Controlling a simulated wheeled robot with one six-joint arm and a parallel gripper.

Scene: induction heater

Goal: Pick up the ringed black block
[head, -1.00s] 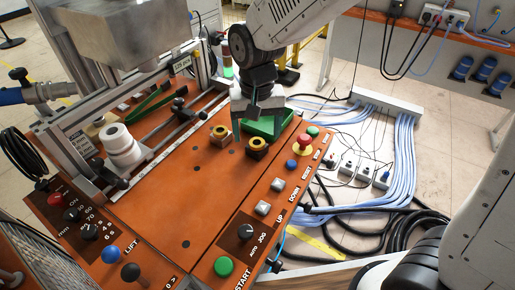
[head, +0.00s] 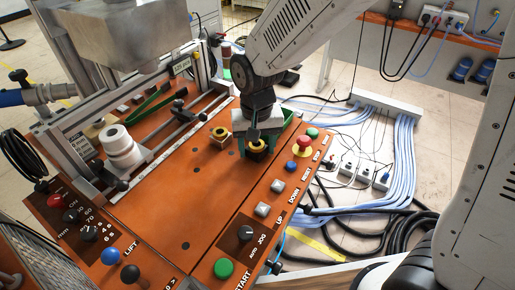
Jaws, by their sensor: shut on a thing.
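Red, blue and grey buttons (head: 270,198) line the right panel. A white cylinder (head: 120,147) and metal rails stand at left. The bench's front middle is clear.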

